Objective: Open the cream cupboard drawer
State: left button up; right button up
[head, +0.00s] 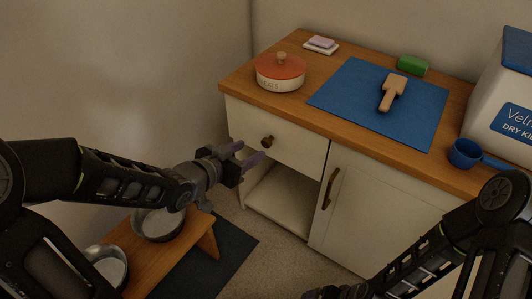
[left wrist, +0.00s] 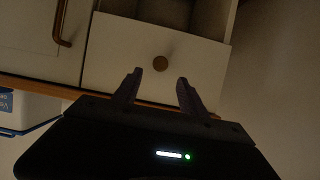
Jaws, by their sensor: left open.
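The cream cupboard (head: 378,200) stands against the wall under a wooden top. Its drawer (head: 283,142) is at the upper left and looks shut, with a round brown knob (head: 267,141) on its front. My left gripper (head: 248,153) is open and empty, just in front of the drawer and close to the knob. In the left wrist view the knob (left wrist: 160,63) shows beyond and between the open fingertips (left wrist: 159,76), apart from them. My right gripper (head: 335,293) is only partly in view at the bottom edge, and its fingers cannot be made out.
Below the drawer is an open shelf space (head: 283,197); right of it is a door with a bar handle (head: 328,188). A low wooden bench (head: 207,238) with metal bowls stands at lower left. On top are a red-lidded pot (head: 280,70), blue mat (head: 345,93) and blue scoop (head: 465,152).

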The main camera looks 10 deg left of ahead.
aim_at(265, 143)
pick_arm(q)
jog(key=b+x, duration=0.3)
jog(key=x, duration=0.4)
jog(key=shift+f, duration=0.2)
jog(key=shift+w+d, duration=0.1)
jog(key=shift+w, duration=0.3)
grip_shut()
dwell(1.1)
